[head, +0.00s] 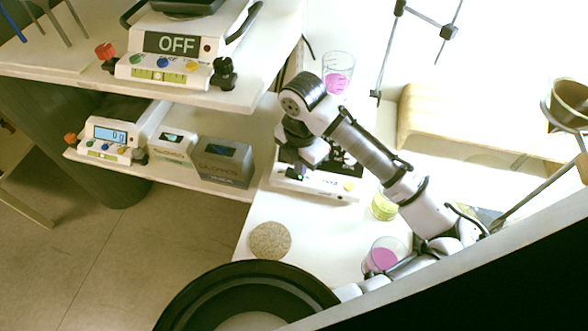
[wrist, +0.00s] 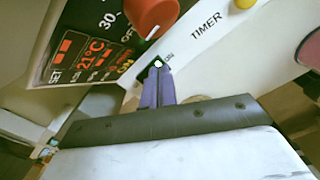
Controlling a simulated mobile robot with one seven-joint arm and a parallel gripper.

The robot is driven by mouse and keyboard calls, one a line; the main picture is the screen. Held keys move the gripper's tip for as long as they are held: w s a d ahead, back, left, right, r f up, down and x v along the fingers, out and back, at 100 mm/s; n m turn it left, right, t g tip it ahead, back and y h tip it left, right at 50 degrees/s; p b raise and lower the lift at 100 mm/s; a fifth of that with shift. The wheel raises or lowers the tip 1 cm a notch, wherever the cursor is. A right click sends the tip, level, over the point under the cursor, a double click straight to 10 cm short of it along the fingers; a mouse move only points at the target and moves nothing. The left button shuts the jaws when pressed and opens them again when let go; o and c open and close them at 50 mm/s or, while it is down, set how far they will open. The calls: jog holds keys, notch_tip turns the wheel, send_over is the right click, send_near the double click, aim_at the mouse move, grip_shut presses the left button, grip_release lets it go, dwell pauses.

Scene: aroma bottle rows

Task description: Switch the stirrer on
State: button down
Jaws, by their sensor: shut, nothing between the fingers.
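The stirrer (head: 318,184), a low white device, stands on the table under my arm in the head view. Its front panel (wrist: 201,42) fills the upper wrist view, with a red knob (wrist: 152,14), a dark display (wrist: 88,55) reading 21°C in red, and the word TIMER. A small green light or switch (wrist: 157,63) marked ON shows at my fingertips. My gripper (wrist: 157,72) is shut and empty, its purple fingers at or very near that green spot; contact cannot be told. In the head view my gripper (head: 298,168) is over the device's left front, partly hiding it.
A beaker with pink liquid (head: 338,78) stands behind the stirrer. A yellow beaker (head: 383,206) and another pink beaker (head: 383,255) stand to the right and front. A round cork mat (head: 270,240) lies in front. A scale reading OFF (head: 172,60) sits on the left shelf.

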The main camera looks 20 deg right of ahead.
notch_tip(320, 180, up, 6)
jog(key=p, duration=0.4)
jog(key=shift+r, duration=0.25)
dwell(0.5)
